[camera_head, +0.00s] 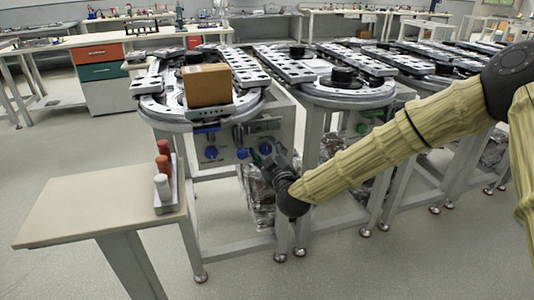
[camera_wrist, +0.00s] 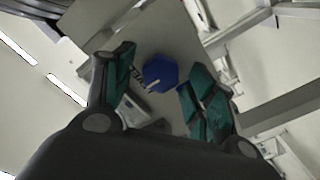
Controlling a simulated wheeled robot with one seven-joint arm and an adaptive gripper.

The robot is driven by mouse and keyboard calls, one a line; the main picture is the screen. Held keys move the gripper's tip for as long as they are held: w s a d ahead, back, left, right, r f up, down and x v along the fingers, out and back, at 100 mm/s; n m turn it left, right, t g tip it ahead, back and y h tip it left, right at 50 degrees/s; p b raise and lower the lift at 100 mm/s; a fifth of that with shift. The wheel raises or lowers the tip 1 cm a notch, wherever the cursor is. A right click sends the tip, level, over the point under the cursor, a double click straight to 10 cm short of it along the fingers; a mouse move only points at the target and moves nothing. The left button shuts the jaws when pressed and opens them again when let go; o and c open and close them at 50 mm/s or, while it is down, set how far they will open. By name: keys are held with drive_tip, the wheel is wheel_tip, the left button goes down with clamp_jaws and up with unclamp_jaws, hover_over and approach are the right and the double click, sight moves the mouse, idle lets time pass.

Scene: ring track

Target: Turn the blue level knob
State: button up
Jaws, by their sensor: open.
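A blue knob (camera_wrist: 160,72) with a white pointer line sits on a pale panel in the wrist view, between the two teal-padded fingers of my gripper (camera_wrist: 157,84). The fingers are spread, with visible space on both sides of the knob. In the head view, my gripper (camera_head: 262,160) is at the front panel (camera_head: 226,146) of the nearest ring track station. Another blue knob (camera_head: 211,152) is on the left of the same panel.
A cardboard box (camera_head: 207,85) stands on the ring track above the panel. A small table (camera_head: 95,205) at left front bears a rack with red and white cylinders (camera_head: 162,175). A green knob (camera_head: 361,128) is on the neighbouring station. Metal legs stand below; open floor lies in front.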

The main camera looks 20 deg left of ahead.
drive_tip(key=shift+w+a, duration=0.1)
drive_tip(key=shift+w, duration=0.05)
drive_tip(key=c, duration=1)
drive_tip(key=shift+m, duration=0.4)
